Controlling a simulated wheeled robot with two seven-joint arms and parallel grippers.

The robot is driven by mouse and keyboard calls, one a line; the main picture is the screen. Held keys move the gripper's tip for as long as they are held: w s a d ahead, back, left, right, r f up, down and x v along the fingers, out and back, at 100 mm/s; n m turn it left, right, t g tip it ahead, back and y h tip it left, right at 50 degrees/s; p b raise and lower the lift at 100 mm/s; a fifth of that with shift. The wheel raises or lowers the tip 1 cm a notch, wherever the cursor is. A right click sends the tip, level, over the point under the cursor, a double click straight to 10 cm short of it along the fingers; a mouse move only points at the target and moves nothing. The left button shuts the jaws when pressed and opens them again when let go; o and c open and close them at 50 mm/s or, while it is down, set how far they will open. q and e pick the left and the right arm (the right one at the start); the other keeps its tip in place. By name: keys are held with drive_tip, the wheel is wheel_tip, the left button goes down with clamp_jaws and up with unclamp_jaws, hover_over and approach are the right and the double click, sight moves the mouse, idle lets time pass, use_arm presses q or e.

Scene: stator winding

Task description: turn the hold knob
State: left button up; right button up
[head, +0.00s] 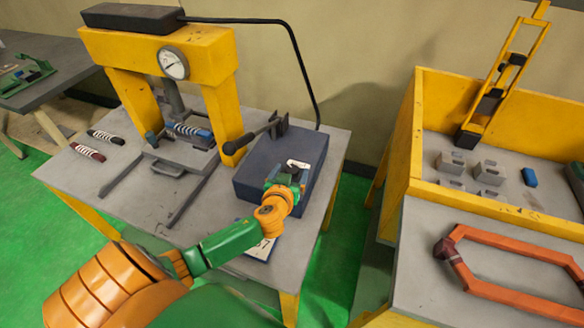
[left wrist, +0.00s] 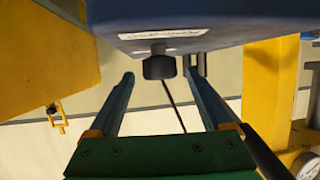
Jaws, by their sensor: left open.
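A dark blue-grey box (head: 255,180) stands on the right part of the grey table, with a black-handled lever (head: 250,140) at its back. In the left wrist view the box (left wrist: 215,28) fills the top, with a white label. A black knob (left wrist: 158,66) on a short metal stem sits beside the label. My left gripper (head: 287,180) is over the right part of the box and hides some of it; I cannot make out the knob in the head view. In the left wrist view, my left gripper (left wrist: 158,80) is open, its fingers on either side of the knob and apart from it.
A yellow press (head: 150,50) with a round gauge (head: 174,63) stands on the table (head: 100,175) left of the box. A black cable (head: 300,62) arches behind it. A yellow-walled bin (head: 490,200) with grey blocks is at right. Two striped coils lie at far left.

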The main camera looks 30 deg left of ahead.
use_arm(q)
drive_tip(key=x, duration=0.2)
drive_tip(key=shift+w+a+f, duration=0.1)
drive_tip(key=shift+w+f, duration=0.1)
drive_tip(key=shift+f, duration=0.05)
drive_tip(key=shift+s+r, duration=0.15)
drive_tip(key=shift+c, duration=0.2)
drive_tip(key=shift+s, duration=0.1)
drive_tip(key=c, duration=0.4)
clamp_jaws()
drive_tip(key=shift+r, duration=0.1)
use_arm(e)
drive_tip(key=shift+w, duration=0.4)
